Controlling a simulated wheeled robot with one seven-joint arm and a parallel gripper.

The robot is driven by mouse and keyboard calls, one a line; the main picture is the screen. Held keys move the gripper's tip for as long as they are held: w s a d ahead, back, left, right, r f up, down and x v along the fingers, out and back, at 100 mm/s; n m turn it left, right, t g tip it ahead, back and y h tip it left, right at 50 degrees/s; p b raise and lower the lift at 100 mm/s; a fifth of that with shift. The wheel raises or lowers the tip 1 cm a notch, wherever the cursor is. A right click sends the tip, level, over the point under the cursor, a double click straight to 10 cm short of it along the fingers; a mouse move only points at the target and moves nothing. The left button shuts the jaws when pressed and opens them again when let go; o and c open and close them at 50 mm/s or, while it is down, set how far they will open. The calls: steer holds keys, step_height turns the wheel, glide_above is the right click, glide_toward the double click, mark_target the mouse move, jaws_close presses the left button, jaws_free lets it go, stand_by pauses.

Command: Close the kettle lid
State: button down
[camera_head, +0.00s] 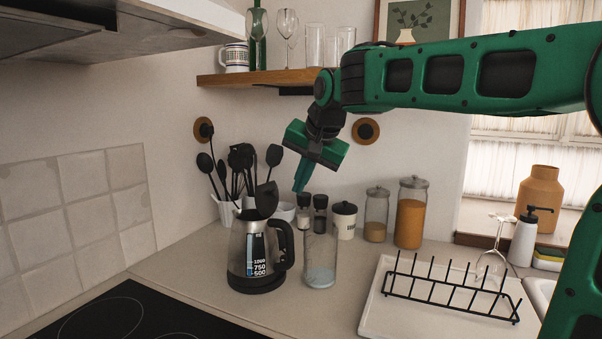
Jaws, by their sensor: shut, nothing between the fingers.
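The kettle (240,252) stands on the counter, with a clear body, a black base, a black handle on its right side and a water scale. Its black lid (266,199) appears raised, standing nearly upright above the rim. My gripper (299,188) is green, points down and is shut and empty. In the picture it is above and to the right of the lid, with a visible gap between them. How far apart they are in depth is hard to tell. The kettle's far rim and the hinge are not clear to see.
A clear jar (320,262) stands close to the kettle's right. Utensils (240,165) rise behind it, with grinders (320,213) and canisters (409,220) behind right. A dish rack (450,288) is at right, a cooktop (130,318) at front left, a wooden shelf (270,78) above.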

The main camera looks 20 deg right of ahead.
mark_target(272, 197)
steer(key=shift+w+a+f, duration=0.3)
steer(key=shift+w+a, duration=0.2)
steer(key=shift+w, duration=0.15)
steer(key=shift+w+a+f, duration=0.3)
steer(key=shift+w+a, duration=0.15)
steer(key=shift+w, duration=0.15)
steer(key=shift+w+a+f, duration=0.3)
steer(key=shift+w+a, duration=0.2)
steer(key=shift+w, duration=0.15)
